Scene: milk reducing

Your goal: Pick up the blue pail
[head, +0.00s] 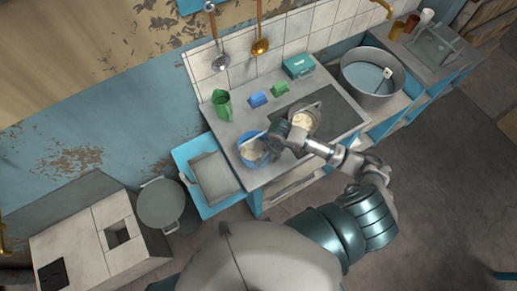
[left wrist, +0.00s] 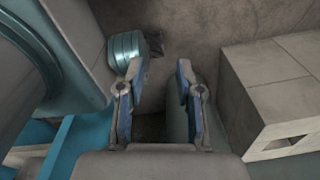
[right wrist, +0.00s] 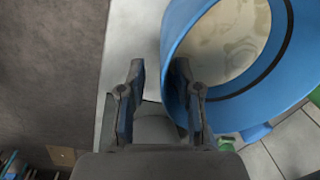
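The blue pail (head: 261,160) stands on the worktop near its front left corner, with pale milk inside. It fills the upper right of the right wrist view (right wrist: 265,108). My right gripper (head: 275,140) is at the pail's right side. In the right wrist view the right gripper (right wrist: 158,80) is open; its right finger overlaps the pail's rim and its left finger is outside, over the worktop. I cannot tell whether the fingers touch the wall. My left gripper (left wrist: 160,80) is open and empty, away from the pail; the head view does not show it.
A metal pot (head: 318,104) with pale contents stands close behind my right gripper. A green jug (head: 222,103), a blue block (head: 257,100) and a green block (head: 280,89) are at the back. A large basin (head: 372,80) is right. A lidded grey bin (head: 163,206) stands left.

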